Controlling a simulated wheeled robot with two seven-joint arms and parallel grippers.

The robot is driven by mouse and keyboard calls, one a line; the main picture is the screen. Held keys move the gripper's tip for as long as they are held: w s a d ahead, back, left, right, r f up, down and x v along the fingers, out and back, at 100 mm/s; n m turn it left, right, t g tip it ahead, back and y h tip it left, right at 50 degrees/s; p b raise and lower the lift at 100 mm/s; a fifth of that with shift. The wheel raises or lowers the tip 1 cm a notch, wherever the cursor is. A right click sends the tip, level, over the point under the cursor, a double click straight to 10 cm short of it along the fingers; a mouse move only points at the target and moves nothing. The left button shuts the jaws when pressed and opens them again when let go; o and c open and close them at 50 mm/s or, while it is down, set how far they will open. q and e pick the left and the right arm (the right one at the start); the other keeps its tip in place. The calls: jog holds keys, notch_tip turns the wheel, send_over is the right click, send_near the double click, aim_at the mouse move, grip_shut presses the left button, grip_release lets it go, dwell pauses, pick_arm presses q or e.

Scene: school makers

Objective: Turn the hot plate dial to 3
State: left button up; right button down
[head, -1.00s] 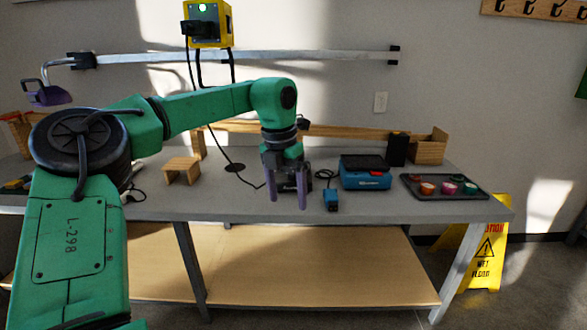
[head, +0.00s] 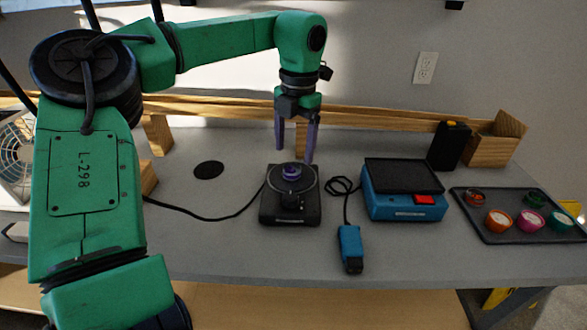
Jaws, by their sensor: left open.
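A small black appliance (head: 270,213) with a round top sits mid-table and looks like the hot plate. A purple round piece (head: 291,171) stands on its top. A dark knob-like part (head: 290,201) shows toward its front; I cannot read any dial marks or setting. My left gripper (head: 297,158) is open, its purple fingers pointing down just above or behind the appliance. Whether the fingers touch it is unclear, but nothing shows between them. My right gripper is not in view.
A blue box (head: 386,208) with a black top and red switch stands right of the appliance, a corded blue piece (head: 350,248) before it. A dark tray (head: 490,237) of colored cups lies far right. A black cord (head: 205,217) runs left. The front table strip is mostly clear.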

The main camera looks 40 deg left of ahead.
aim_at(291, 196)
pick_arm(q)
jog(key=f, duration=1.3)
jog(key=shift+s+a+f, duration=0.15)
jog(key=shift+s+a, duration=0.05)
jog(key=shift+s, duration=0.15)
jog(key=shift+f, duration=0.2)
grip_shut()
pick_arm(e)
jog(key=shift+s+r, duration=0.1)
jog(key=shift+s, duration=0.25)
